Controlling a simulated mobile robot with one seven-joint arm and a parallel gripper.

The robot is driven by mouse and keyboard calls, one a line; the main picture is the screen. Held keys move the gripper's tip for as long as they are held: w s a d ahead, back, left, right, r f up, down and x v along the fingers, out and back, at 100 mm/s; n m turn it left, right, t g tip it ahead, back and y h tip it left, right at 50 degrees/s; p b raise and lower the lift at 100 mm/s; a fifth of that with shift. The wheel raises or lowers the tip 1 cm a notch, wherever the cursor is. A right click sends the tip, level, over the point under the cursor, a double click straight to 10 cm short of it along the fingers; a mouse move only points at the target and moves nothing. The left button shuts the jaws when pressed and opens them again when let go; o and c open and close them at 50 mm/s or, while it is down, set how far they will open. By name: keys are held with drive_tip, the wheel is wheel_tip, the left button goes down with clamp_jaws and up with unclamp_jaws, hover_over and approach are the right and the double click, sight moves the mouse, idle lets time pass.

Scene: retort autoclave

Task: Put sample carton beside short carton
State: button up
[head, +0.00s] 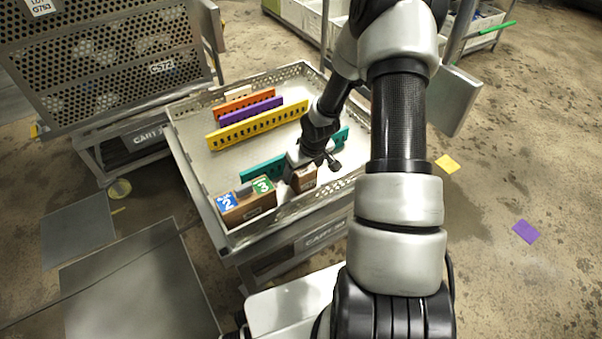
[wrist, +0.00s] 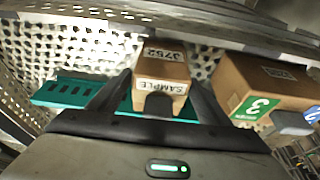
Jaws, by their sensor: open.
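The sample carton (wrist: 163,67), a small brown box marked SAMPLE, stands in the perforated metal tray (head: 187,160). It also shows in the head view (head: 304,180), partly behind my gripper. My gripper (wrist: 157,108) is open, with one dark finger on each side of the carton's near end; I cannot tell whether they touch it. A larger brown carton (wrist: 268,82) with a green 3 tag is just right of it in the wrist view. In the head view this carton (head: 250,211) is left of the sample carton. Its printed name is unreadable, so I cannot confirm it is the short carton.
A teal slotted divider (head: 262,168) runs beside the cartons. Yellow (head: 255,127), purple (head: 248,109) and orange (head: 228,107) dividers stand toward the tray's back. Bare tray floor lies between the yellow and teal dividers. A perforated cage (head: 110,60) stands at the left.

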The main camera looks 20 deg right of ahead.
drive_tip(key=p+v, duration=0.2)
drive_tip(key=v, duration=0.6)
drive_tip(key=shift+s+d+r, duration=0.1)
drive_tip(key=shift+r, duration=0.25)
drive_tip(key=shift+r, duration=0.1)
